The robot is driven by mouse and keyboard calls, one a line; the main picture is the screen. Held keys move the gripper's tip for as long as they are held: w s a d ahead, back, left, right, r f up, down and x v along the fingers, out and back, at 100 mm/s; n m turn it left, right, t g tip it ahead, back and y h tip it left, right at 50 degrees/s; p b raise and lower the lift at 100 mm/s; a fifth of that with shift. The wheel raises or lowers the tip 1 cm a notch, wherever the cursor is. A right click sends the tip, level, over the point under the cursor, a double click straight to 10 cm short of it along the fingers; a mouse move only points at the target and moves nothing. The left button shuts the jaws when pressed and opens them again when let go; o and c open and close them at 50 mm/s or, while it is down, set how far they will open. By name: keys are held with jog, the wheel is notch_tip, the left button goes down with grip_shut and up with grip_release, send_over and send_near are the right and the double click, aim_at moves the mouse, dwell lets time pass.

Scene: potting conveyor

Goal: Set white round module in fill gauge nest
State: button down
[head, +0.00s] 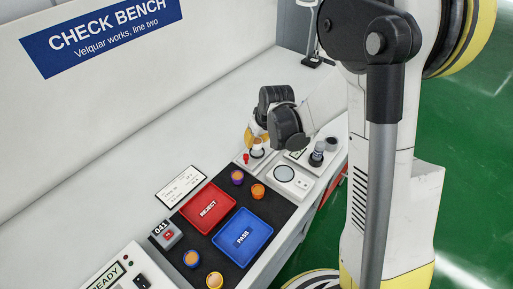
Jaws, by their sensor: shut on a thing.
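My gripper (257,139) is at the upper middle of the head view, pointing down over a small white station with a red button (246,156). It is shut on a small round piece with a white part (257,146) showing below the fingers and an orange patch at their left. The dark fingers and wrist hide most of this piece. It is just above or in a round seat on the station; I cannot tell whether it touches. I cannot tell for sure which station is the fill gauge.
Right of my gripper are a white unit with a round disc (284,173) and a black knob (317,155). Nearer are a red REJECT tray (207,204), a blue PASS tray (243,238) and several round modules on a black mat. A 041 counter (166,235) stands left.

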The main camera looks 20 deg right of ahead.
aim_at(258, 143)
jog(key=shift+f+b, duration=0.5)
jog(key=shift+f, duration=1.1)
jog(key=shift+f, duration=0.1)
jog(key=c, duration=1.4)
grip_release()
jog(key=shift+f, duration=0.1)
jog(key=shift+o, duration=0.2)
